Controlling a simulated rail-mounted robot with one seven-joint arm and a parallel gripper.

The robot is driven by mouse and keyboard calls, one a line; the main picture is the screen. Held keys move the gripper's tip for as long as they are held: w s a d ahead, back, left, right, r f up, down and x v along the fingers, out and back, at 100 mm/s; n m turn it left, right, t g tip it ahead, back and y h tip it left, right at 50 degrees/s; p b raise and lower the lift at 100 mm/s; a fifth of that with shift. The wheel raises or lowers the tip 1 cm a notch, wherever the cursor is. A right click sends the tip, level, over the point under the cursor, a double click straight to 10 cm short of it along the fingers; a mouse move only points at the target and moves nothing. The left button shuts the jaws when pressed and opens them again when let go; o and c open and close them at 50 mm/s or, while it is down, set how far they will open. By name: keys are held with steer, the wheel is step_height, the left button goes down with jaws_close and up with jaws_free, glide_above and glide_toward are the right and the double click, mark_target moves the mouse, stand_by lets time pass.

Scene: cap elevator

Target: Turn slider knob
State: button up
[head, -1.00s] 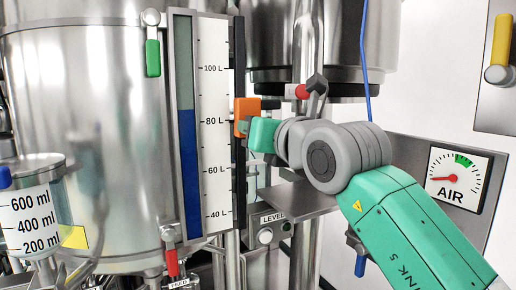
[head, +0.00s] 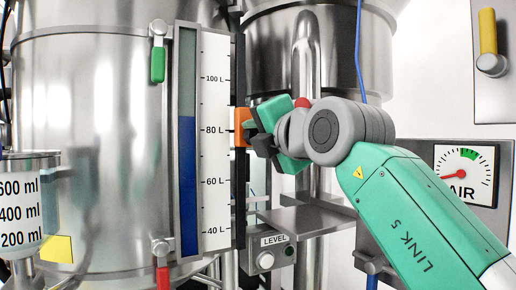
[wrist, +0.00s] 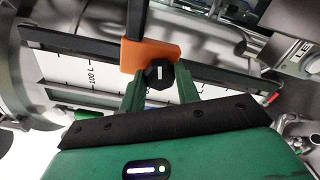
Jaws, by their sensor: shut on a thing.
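The orange slider (head: 241,129) sits on the black rail beside the level scale, near the 80 L mark. The slider also shows in the wrist view (wrist: 138,54). Its dark faceted slider knob (wrist: 160,76), with a white mark on its face, sticks out from the slider. My gripper (head: 258,138) is at the slider from the right in the head view. In the wrist view my gripper (wrist: 160,84) has its two green fingers on either side of the knob, shut on it. The fingers partly cover the slider's lower edge.
The level gauge (head: 188,180) with its blue column stands left of the slider, before a large steel tank (head: 95,110). A green-handled valve (head: 158,62) is at upper left. The LEVEL button panel (head: 272,250) is below, and an AIR dial (head: 465,175) is right.

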steer(key=shift+m+b, duration=0.7)
steer(key=shift+m, duration=0.6)
steer(key=o, duration=1)
steer(key=b+v, duration=0.3)
steer(key=v, duration=0.5)
steer(key=shift+w, duration=0.1)
